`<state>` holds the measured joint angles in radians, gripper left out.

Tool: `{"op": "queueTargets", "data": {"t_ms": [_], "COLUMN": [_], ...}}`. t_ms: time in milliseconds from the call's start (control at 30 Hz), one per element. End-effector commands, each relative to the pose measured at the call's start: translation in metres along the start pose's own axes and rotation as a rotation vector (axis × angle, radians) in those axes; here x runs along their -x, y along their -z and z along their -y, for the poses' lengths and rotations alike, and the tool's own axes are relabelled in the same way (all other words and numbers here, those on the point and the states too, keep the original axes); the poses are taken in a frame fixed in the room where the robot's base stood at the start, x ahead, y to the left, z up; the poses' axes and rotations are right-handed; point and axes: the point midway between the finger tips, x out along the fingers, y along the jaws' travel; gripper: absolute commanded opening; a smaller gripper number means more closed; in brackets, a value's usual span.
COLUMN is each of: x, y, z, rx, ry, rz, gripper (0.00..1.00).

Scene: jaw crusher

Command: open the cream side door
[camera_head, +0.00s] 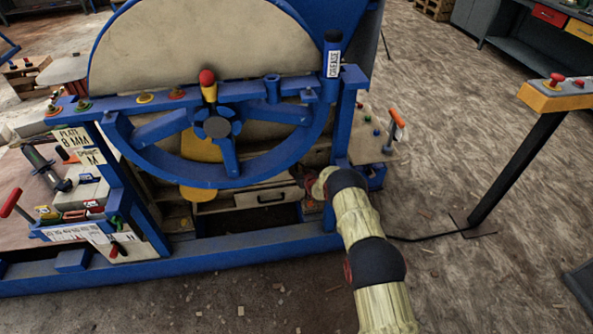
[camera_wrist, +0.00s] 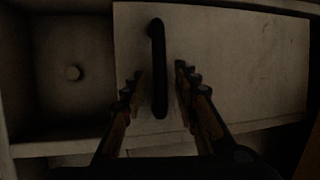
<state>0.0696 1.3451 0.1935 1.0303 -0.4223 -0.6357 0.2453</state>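In the wrist view a cream panel, the cream side door (camera_wrist: 245,60), fills the right and middle. It carries a long black bar handle (camera_wrist: 158,65) near its left edge. My gripper (camera_wrist: 159,80) is open, with one finger on each side of the handle; I see no finger closed on it, and contact is unclear in the dark. In the head view a cream panel with a black handle (camera_head: 272,198) sits low in the blue machine, probably this door. My arm reaches it from the right; the fingertips are hard to make out there.
The blue frame (camera_head: 200,255) and handwheel (camera_head: 228,183) surround the work area. A control post (camera_head: 515,170) stands at the right, with open floor between it and my arm.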

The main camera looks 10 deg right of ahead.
Motion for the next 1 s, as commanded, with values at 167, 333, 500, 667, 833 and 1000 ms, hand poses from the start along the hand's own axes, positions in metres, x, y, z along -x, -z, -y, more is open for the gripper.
{"op": "queueTargets", "data": {"t_ms": [167, 333, 500, 667, 833, 1000], "x": [0.0002, 0.0003, 0.0003, 0.0004, 0.0004, 0.0004], "y": [0.0006, 0.0004, 0.0004, 0.0004, 0.0003, 0.0003], "z": [0.0001, 0.0001, 0.0001, 0.0001, 0.0000, 0.0000], "rx": [0.000, 0.000, 0.000, 0.000, 0.000, 0.000], "ry": [0.000, 0.000, 0.000, 0.000, 0.000, 0.000], "rz": [0.000, 0.000, 0.000, 0.000, 0.000, 0.000], "gripper": [0.29, 0.19, 0.10, 0.00, 0.00, 0.00]}}
